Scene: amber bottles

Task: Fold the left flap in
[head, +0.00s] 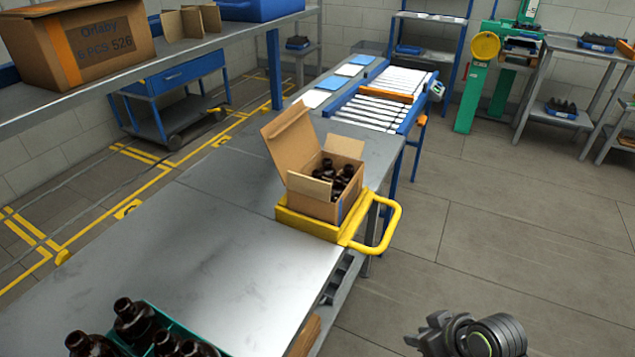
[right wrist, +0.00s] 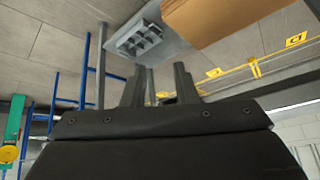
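An open cardboard box (head: 322,207) with several dark amber bottles (head: 345,178) inside sits in a yellow holder (head: 305,225) on the metal table. Its large left flap (head: 290,142) stands up, leaning outward to the left. A short flap at the far side (head: 345,146) and a short near flap (head: 308,185) also stick up. I cannot tell how the right flap lies. My right gripper (head: 424,335) is at the bottom right of the head view, beside the table and well away from the box. In the right wrist view its fingers (right wrist: 160,88) are apart and empty. My left gripper is not in view.
A green crate of dark bottles (head: 145,335) is at the table's near left. The yellow holder's handle (head: 392,225) sticks out past the right edge. A grey compartment tray (right wrist: 138,35) and brown cardboard (right wrist: 220,18) show in the right wrist view. The mid-table is clear.

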